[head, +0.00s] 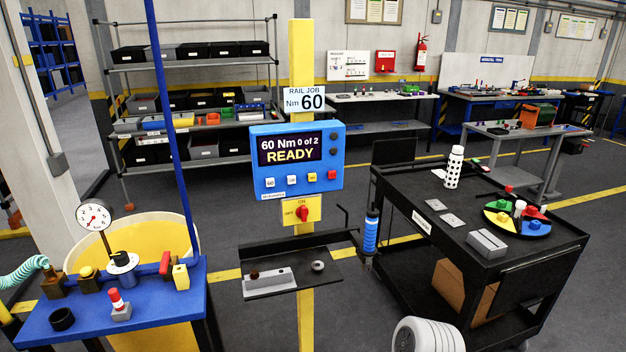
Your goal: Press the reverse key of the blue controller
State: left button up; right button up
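The blue controller (259,153) is mounted on a yellow post (301,55). Its dark screen (290,149) reads "60 Nm 0 of 2 READY". Below the screen is a row of keys: a white key marked 60 (270,183), another pale key (292,180), a yellow key (312,177) and a red key (332,175). Small dark round parts sit right of the screen. The key markings are mostly too small to read, so I cannot tell which one is reverse. Neither of my grippers is in view.
A yellow switch plate with a red knob (302,213) is below the controller, above a dark shelf (327,272). A blue-handled tool (371,232) hangs beside it. A blue bench (50,322) stands left; a black cart (400,178) stands right.

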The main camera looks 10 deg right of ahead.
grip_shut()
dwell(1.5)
